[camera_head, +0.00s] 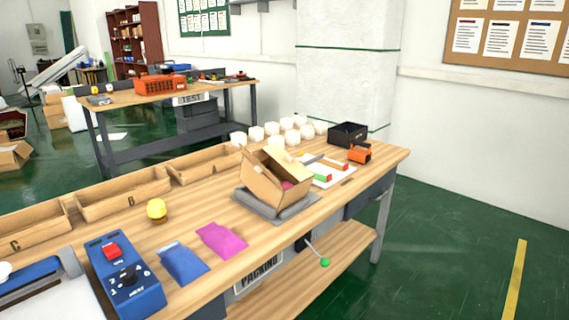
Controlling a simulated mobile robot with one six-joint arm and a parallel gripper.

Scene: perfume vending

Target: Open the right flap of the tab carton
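The tab carton (262,188) is a brown cardboard box, tilted on a grey stand (285,212) near the right end of the wooden table. Its top looks at least partly open. A lighter flap (288,166) stands over its back right side, and something pink (288,185) shows at the opening. Small size keeps me from telling exactly how each flap sits. My gripper is not in view.
A blue control box (125,278), blue pouch (183,263), magenta pouch (222,240) and yellow knob-like object (156,209) are on the table left of the carton. Several white containers (272,129), a black box (347,134) and an orange device (360,152) stand behind it.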

